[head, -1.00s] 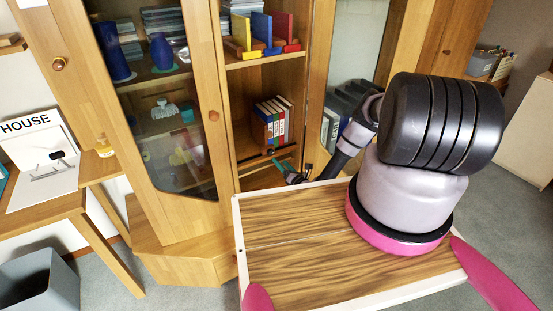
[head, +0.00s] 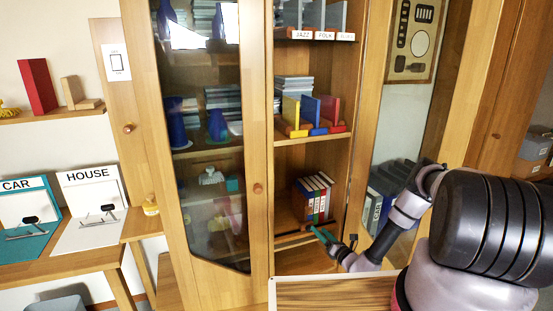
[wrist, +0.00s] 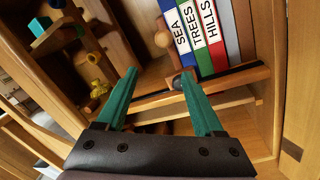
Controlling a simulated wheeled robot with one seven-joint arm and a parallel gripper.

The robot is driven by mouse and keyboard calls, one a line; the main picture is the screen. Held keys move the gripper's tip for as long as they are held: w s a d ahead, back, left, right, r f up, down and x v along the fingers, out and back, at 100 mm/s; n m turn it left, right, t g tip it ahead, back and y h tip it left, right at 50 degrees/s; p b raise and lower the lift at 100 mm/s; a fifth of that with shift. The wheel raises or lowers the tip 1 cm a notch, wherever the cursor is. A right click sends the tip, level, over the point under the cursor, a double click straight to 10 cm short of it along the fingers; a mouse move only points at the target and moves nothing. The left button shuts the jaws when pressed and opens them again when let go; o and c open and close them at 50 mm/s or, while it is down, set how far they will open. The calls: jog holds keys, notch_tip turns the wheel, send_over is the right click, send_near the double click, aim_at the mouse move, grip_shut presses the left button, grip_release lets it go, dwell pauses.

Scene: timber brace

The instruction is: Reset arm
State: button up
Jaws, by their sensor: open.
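My gripper (head: 328,238) is in front of the lower shelf of the wooden cabinet, beside its open middle bay. In the wrist view its two green fingers (wrist: 158,92) are spread apart with nothing held between them. Beyond the fingertips stand the books labelled SEA, TREES and HILLS (wrist: 204,38), upright and side by side. The same books (head: 314,198) show in the head view on the low shelf, just above and left of my gripper. A dark bar (wrist: 228,82) runs along the shelf's front edge below the books.
A glass door (head: 208,150) closes the cabinet's left side. Yellow, blue and red bookends (head: 310,115) stand on the shelf above the books. A side table (head: 78,262) with CAR and HOUSE boards is at left. A wood-grained tray top (head: 335,293) lies below my arm.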

jog(key=w+a+r+n+g+y, duration=0.1)
jog(key=a+r+n+g+y, duration=0.2)
jog(key=r, duration=0.5)
jog(key=w+a+r+n+g+y, duration=0.1)
jog(key=r+n+g+y, duration=0.1)
jog(key=r+n, duration=0.4)
jog(key=w+a+r+n+g+y, duration=0.1)
jog(key=a+r+n+g+y, duration=0.15)
jog(key=r, duration=0.65)
jog(key=s+a+r+n+g+h, duration=0.1)
jog(key=s+r+n+g, duration=0.35)
jog(key=r, duration=0.35)
jog(key=s+a+r+n+g, duration=0.1)
jog(key=s+r+n+g, duration=0.25)
jog(key=r+n, duration=0.35)
jog(key=s+d+r+n+t+h, duration=0.2)
jog(key=s+d+r+n+h, duration=0.1)
jog(key=s+r, duration=0.5)
jog(key=s+d+r+n+t+h, duration=0.2)
jog(key=s+d+r+n+h, duration=0.1)
jog(key=s+r, duration=0.5)
jog(key=s+d+r+n+t+h, duration=0.2)
jog(key=s+d+r+h, duration=0.3)
jog(key=s, duration=0.6)
notch_tip(320, 180, up, 3)
jog(key=shift+s+d+r+n+h, duration=0.1)
jog(key=shift+s+d+n+h, duration=0.25)
jog(key=shift+n+h, duration=0.55)
